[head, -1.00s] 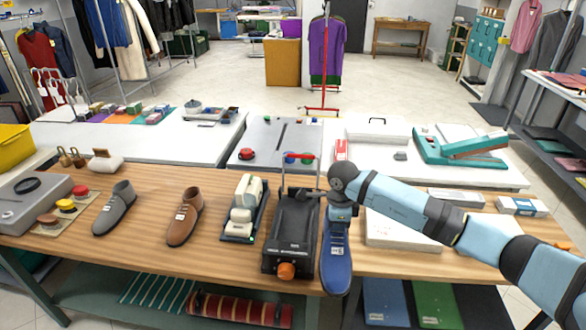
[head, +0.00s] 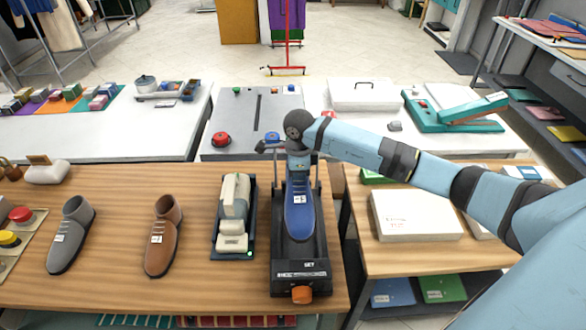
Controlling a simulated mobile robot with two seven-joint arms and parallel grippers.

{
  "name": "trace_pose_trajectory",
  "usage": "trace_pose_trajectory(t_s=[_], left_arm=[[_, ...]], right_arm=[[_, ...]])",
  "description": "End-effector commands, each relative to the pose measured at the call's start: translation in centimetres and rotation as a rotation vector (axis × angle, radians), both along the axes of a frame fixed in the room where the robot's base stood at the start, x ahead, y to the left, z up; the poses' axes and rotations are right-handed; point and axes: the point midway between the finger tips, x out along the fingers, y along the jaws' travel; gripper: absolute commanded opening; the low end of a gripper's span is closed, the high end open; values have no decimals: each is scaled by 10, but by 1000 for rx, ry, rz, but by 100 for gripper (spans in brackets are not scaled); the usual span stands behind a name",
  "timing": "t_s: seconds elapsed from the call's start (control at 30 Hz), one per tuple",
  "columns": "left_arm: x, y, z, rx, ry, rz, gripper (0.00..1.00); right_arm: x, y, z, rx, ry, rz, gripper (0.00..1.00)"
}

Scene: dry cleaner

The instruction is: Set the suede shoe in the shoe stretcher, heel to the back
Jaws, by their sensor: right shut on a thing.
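The blue shoe (head: 299,219) is over the black shoe stretcher (head: 301,272), lined up with its length. Its toe points to the near end, where the orange knob (head: 301,294) is, and its heel end is at the back. My right gripper (head: 298,168) is shut on the shoe's upper rear part and hides the heel. I cannot tell whether the sole touches the stretcher bed. A grey shoe (head: 70,238) and a brown shoe (head: 162,240) stand on the bench to the left. My left gripper is not in view.
A cream and dark device (head: 233,215) stands on the wooden bench (head: 120,200) just left of the stretcher. White boxes (head: 415,214) lie on the lower bench to the right. Behind are a grey control panel (head: 245,110) and a teal press (head: 455,112).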

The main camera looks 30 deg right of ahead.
Motion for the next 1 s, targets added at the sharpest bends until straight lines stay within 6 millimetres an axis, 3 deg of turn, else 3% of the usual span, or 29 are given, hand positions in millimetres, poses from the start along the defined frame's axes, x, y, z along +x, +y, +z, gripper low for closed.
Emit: trace_pose_trajectory(t_s=[0.67, 1.0], left_arm=[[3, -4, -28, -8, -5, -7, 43], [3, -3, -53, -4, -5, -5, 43]], right_arm=[[0, 1, -60, 1, 0, 0, 0], [0, -1, -95, -1, -1, 0, 0]])
